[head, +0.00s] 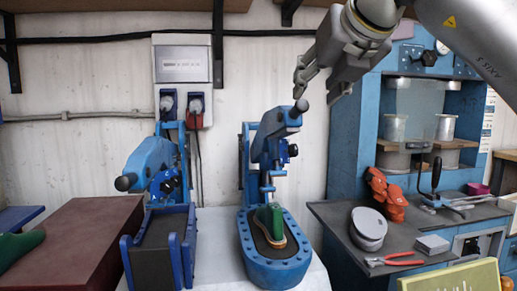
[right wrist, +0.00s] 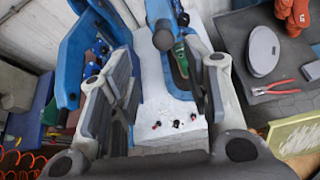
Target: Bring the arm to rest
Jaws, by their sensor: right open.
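My right gripper (head: 317,92) hangs from the upper right in the head view, pointing down, open and empty. It is just above and right of the dark ball knob (head: 302,105) on the lever of the middle blue press (head: 270,145). In the right wrist view my right gripper (right wrist: 168,65) has its fingers wide apart, and the knob (right wrist: 162,39) appears between them, beyond the tips. A green last on a sole (head: 270,222) sits in the press's blue oval base (head: 277,272). My left gripper is not in view.
A second blue press (head: 155,165) stands at the left, by a brown-topped bench (head: 75,240). A blue cabinet machine (head: 355,125) stands behind.

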